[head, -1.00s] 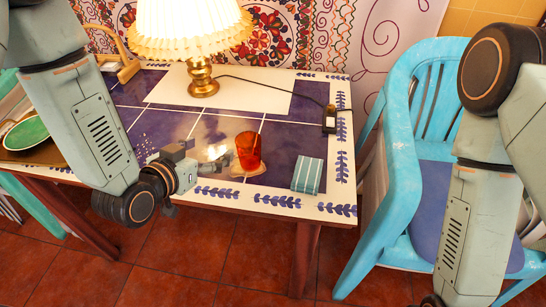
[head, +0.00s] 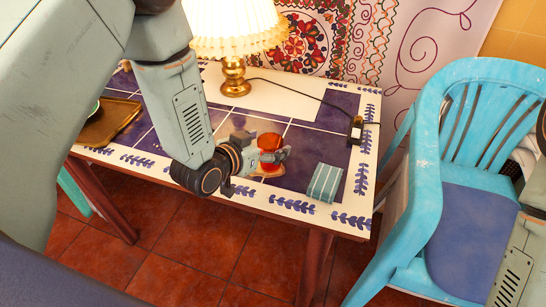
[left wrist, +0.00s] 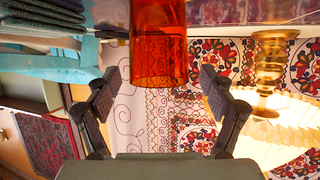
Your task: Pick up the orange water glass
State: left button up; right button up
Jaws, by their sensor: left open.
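The orange water glass (head: 269,141) stands on a small tan coaster (head: 267,175) on the blue-tiled table. My left gripper (head: 271,157) is at the glass in the head view and hides part of it. In the left wrist view, where the scene is upside down, the glass (left wrist: 159,45) shows between the two open fingers (left wrist: 159,88), with a gap on each side. No finger visibly touches it. My right gripper is out of view.
A lit lamp with a brass base (head: 235,80) stands behind the glass. A folded striped cloth (head: 325,182) lies to its right. A black cord box (head: 356,130), a brown tray (head: 108,122) and a blue chair (head: 440,130) are farther off.

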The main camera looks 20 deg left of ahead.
pick_arm(q)
jog(key=shift+w+d+f, duration=0.3)
jog(key=shift+w+d, duration=0.05)
jog(key=shift+w, duration=0.25)
jog(key=shift+s+a, duration=0.1)
jog(key=shift+a, duration=0.2)
jog(key=shift+w+d, duration=0.2)
jog(key=shift+d, duration=0.15)
jog(key=c, duration=0.4)
jog(key=shift+s+a, duration=0.15)
jog(key=shift+a, duration=0.15)
jog(key=c, duration=0.5)
jog(key=shift+d, duration=0.15)
jog(key=c, duration=0.4)
